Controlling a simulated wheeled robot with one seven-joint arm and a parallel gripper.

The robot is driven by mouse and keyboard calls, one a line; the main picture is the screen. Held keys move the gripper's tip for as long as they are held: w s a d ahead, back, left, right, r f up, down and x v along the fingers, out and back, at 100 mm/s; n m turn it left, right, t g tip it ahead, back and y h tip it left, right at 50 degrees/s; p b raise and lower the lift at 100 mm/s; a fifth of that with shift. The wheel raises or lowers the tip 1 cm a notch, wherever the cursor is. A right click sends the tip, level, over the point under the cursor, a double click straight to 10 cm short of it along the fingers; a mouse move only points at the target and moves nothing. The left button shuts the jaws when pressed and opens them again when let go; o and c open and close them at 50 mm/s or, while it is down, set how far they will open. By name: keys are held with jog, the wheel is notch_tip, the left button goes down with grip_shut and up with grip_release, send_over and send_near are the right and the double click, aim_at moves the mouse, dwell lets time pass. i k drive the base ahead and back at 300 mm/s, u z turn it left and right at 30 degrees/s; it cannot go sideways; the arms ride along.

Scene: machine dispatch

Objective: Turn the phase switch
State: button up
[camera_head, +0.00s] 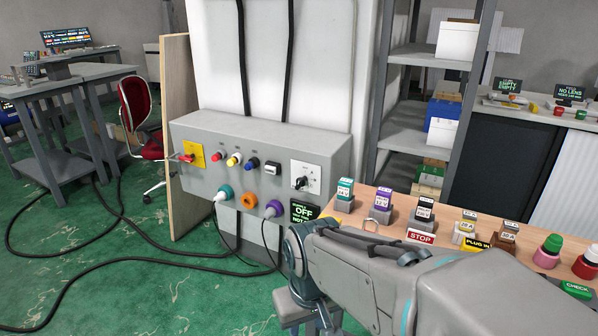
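A grey control box (190,145) is mounted at the foot of a white column. On its right end is a white plate (313,168) with a black rotary knob (301,183), which looks like the phase switch; its markings are too small to read. A red handle on a yellow plate (192,155) sits at the box's left end. My arm comes in from the lower right, and its end (303,308) points down in front of and below the box, apart from the knob. The fingertips are not clearly visible.
A black sign reading OFF (304,211) is below the knob. A wooden bench (395,222) with several labelled blocks stands right. Cables cross the green floor.

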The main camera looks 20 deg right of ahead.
aim_at(300, 182)
jog(key=z, duration=0.4)
jog(key=k, duration=1.25)
jog(key=u, duration=0.15)
jog(key=i, duration=0.9)
jog(key=z, duration=0.05)
